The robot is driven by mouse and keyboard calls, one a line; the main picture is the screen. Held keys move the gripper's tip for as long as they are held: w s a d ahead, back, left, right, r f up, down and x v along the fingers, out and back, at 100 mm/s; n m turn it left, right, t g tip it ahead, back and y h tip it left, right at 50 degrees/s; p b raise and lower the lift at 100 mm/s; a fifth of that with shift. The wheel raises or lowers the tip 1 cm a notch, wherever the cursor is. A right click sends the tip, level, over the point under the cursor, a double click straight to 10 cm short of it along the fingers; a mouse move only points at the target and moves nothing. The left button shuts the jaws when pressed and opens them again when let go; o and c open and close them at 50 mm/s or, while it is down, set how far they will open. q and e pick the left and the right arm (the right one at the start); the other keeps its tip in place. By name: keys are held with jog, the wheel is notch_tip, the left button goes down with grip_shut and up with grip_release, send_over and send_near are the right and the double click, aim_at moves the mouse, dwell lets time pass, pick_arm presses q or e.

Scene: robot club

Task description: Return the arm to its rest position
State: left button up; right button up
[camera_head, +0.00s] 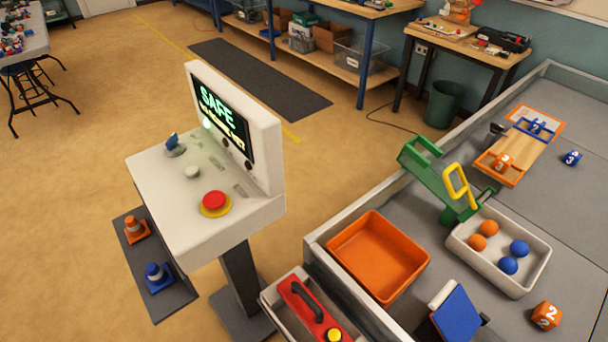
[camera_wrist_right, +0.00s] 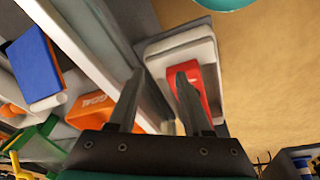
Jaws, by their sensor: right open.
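My right gripper (camera_wrist_right: 160,80) shows only in the right wrist view. Its two dark fingers are spread apart, and I see nothing held between them. Beyond the fingers is a light tray (camera_wrist_right: 180,45) with a red case (camera_wrist_right: 170,74) in it, partly hidden by the right-hand finger. No contact with it can be made out. Neither gripper nor arm shows in the head view, and my left gripper is in no view.
A white console (camera_head: 150,190) with a red button (camera_head: 214,201) stands left of the walled grey field. An orange bin (camera_head: 378,256), green ramp device (camera_head: 435,180), ball tray (camera_head: 500,283) and blue panel (camera_head: 456,314) sit inside the field. The red case (camera_head: 308,312) is beside its wall.

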jog(key=s+d+f+b, duration=0.1)
jog(key=s+f+b, duration=0.2)
jog(key=s+f, duration=0.5)
jog(key=s+d+f+g+b, duration=0.1)
jog(key=s+f, duration=0.8)
jog(key=f, duration=0.9)
jog(key=shift+s+d+g+b, duration=0.25)
jog(key=shift+d+b, duration=0.25)
jog(key=shift+b, duration=0.7)
